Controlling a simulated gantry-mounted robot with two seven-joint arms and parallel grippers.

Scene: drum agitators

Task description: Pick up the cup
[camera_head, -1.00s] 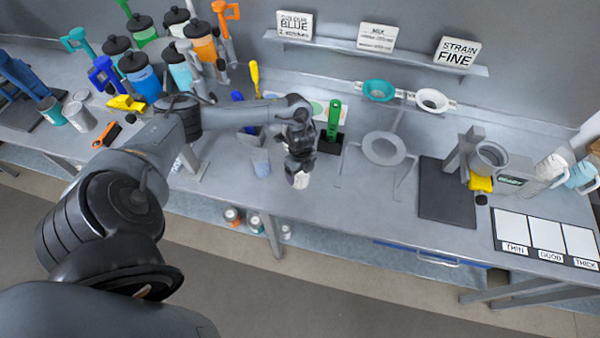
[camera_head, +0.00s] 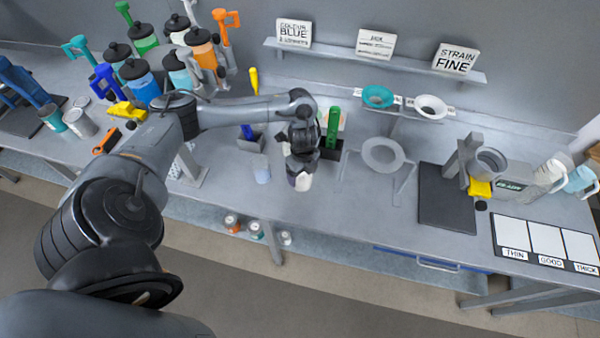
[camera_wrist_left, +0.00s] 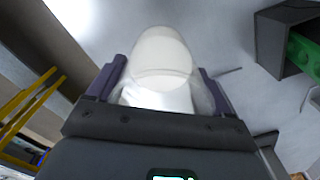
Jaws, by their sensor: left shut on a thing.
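The cup is pale, whitish and see-through. In the left wrist view the cup (camera_wrist_left: 162,55) stands between the two dark fingers of my left gripper (camera_wrist_left: 160,72), which is shut on it. In the head view my left gripper (camera_head: 300,174) points down at the bench's front part, with the pale cup (camera_head: 304,183) partly hidden by it. I cannot tell whether the cup touches the bench. My right gripper is not in view.
A second translucent cup (camera_head: 262,171) stands just left of the gripper. A green-handled tool (camera_head: 333,128) in a dark holder is close behind, to the right. A ring stand (camera_head: 384,155) is further right. The bench's front edge is near.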

